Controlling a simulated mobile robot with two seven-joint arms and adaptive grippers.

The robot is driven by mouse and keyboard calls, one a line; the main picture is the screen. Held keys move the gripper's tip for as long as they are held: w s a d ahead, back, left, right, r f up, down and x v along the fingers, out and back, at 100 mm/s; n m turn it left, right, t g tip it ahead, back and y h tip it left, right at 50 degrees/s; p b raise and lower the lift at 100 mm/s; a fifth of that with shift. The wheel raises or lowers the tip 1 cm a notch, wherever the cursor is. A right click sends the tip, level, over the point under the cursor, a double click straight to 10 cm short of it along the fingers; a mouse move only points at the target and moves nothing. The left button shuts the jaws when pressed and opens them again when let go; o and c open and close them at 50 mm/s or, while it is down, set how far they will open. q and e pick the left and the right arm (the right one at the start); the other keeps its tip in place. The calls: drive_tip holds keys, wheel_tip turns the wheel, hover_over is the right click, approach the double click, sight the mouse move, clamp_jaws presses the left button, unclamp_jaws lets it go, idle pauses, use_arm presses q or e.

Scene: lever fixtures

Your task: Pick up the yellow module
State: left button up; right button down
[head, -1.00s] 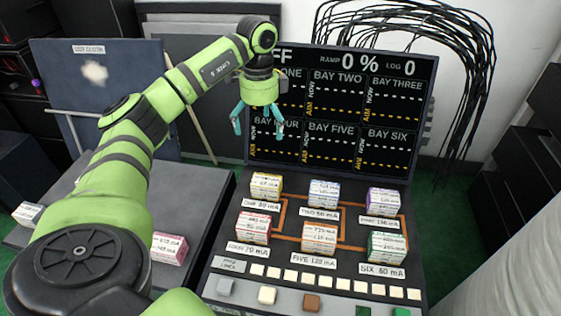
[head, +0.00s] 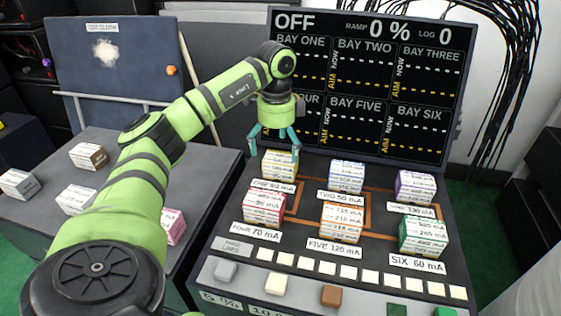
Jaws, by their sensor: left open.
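The yellow module (head: 279,166), a stack with white and yellow bands, stands in the bay one spot at the back left of the sloped console. My left gripper (head: 273,150) has teal fingers pointing down, spread apart and empty. In the picture its fingertips are just above the top of the yellow module, one near each side. I cannot tell whether they touch it. My right gripper is not in view.
Close by stand a blue module (head: 346,177), a purple one (head: 415,187), a red one (head: 265,203), an orange one (head: 342,224) and a green one (head: 423,235). The display screen (head: 365,85) rises behind. A side table (head: 120,200) holds several blocks.

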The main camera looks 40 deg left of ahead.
sight(279, 160)
use_arm(q)
drive_tip(key=f, duration=0.2)
drive_tip(key=f+b, duration=0.1)
drive_tip(key=f, duration=0.2)
drive_tip(key=shift+d+f+b, duration=0.3)
drive_tip(key=shift+f, duration=0.4)
drive_tip(key=c, duration=1.3)
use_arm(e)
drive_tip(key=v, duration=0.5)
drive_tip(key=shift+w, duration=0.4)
